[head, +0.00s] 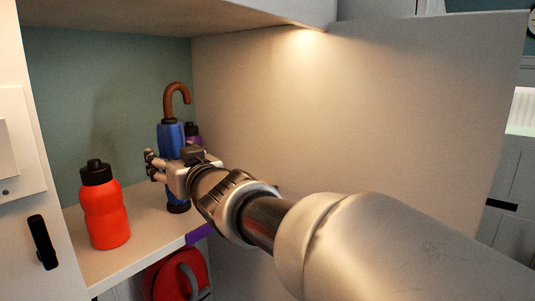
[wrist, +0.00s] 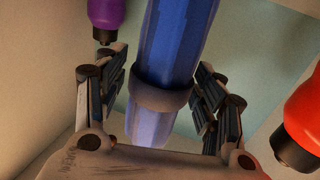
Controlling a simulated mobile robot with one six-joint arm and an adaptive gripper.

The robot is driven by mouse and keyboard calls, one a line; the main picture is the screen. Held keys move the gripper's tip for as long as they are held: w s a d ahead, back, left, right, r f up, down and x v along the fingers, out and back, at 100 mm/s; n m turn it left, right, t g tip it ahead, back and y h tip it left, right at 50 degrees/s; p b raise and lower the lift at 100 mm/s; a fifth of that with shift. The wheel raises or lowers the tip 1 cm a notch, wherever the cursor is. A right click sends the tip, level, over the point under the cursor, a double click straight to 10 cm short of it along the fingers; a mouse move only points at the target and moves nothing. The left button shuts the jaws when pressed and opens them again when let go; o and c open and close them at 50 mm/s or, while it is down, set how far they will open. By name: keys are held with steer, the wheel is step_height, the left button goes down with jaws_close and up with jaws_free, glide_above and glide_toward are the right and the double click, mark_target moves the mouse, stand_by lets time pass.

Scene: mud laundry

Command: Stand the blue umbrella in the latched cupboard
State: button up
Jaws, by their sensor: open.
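The blue umbrella (head: 171,138) stands upright, brown hooked handle up, with its dark foot (head: 178,207) apparently on the shelf (head: 140,236) inside the cupboard. My gripper (head: 168,163) is around its lower half. In the wrist view the umbrella (wrist: 176,45) with its grey-brown band lies between the spread fingers of my gripper (wrist: 161,65). A gap shows on both sides of it, so the fingers look open. My gripper hides part of the umbrella's lower shaft in the head view.
A red bottle (head: 105,210) stands left of the umbrella. A purple bottle (head: 192,132) stands close behind it to the right. A large pale panel (head: 360,100) bounds the right side. A black handle (head: 43,242) is at the left. A red object (head: 170,278) sits below the shelf.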

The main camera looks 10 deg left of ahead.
steer(key=shift+r, duration=0.2)
steer(key=v, duration=1.1)
steer(key=s+d+f+m+h, duration=0.15)
steer(key=d+f+h, duration=0.3)
steer(key=d, duration=0.55)
steer(key=s+d+f+m+h, duration=0.1)
steer(key=d+f+m+h, duration=0.3)
steer(key=d, duration=0.5)
steer(key=s+d+f+m+h, duration=0.15)
steer(key=d+f+h, duration=0.35)
steer(key=d, duration=0.5)
steer(key=s+d+f+m+g, duration=0.1)
steer(key=s+d+f+g, duration=0.2)
steer(key=s+f, duration=0.3)
steer(key=s+d+f+m+g, duration=0.1)
steer(key=s+d+f+g, duration=0.2)
steer(key=s+f, duration=0.4)
steer(key=s+g, duration=0.1)
steer(key=s, duration=0.3)
steer(key=shift+s+d+f+m+b, duration=0.15)
steer(key=shift+s+f+m+b, duration=0.1)
steer(key=shift+f+m+b, duration=0.05)
